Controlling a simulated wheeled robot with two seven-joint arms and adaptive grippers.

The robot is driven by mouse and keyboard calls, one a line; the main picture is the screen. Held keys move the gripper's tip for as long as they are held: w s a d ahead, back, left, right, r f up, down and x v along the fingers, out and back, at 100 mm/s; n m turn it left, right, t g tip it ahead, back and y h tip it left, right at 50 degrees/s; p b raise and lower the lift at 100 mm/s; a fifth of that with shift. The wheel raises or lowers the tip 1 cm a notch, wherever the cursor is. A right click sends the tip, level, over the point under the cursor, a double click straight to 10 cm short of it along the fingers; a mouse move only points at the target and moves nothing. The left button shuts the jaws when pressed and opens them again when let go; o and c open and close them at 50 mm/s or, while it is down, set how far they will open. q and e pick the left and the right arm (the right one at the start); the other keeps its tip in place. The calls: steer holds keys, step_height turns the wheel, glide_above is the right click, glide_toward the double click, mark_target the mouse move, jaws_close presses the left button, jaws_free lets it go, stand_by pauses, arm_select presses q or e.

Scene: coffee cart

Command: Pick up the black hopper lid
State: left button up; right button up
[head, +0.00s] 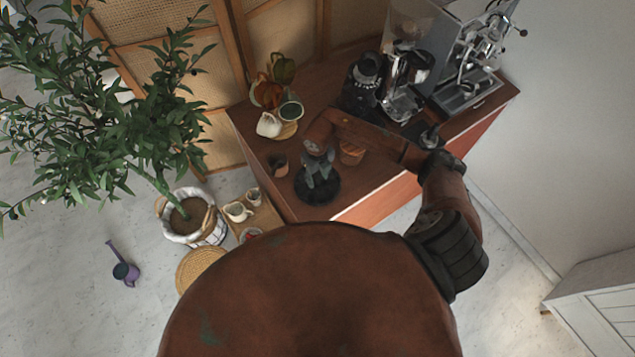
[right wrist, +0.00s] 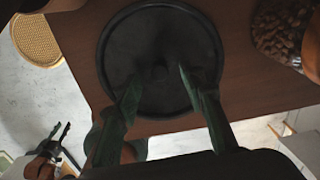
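The black hopper lid (head: 324,197) is a round dark disc lying flat near the front left part of the wooden cart top. In the right wrist view the lid (right wrist: 150,35) shows a raised rim and a small knob at its centre. My right gripper (head: 319,178) is above the lid, pointing down. In the right wrist view its two fingers (right wrist: 158,82) are apart, with the knob between and just beyond the tips; whether they touch the lid I cannot tell. My left gripper (right wrist: 62,129) shows at the lower left of the right wrist view, fingers apart and empty, over the floor.
A container of coffee beans (right wrist: 280,30) stands to the right of the lid. A small dark cup (head: 278,164) is on its left. Cups on a wooden board (head: 287,131) are behind. The grinder (head: 366,75) and espresso machine (head: 470,85) occupy the back right.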

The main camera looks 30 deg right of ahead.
steer(key=shift+f, duration=1.05)
jaws_close()
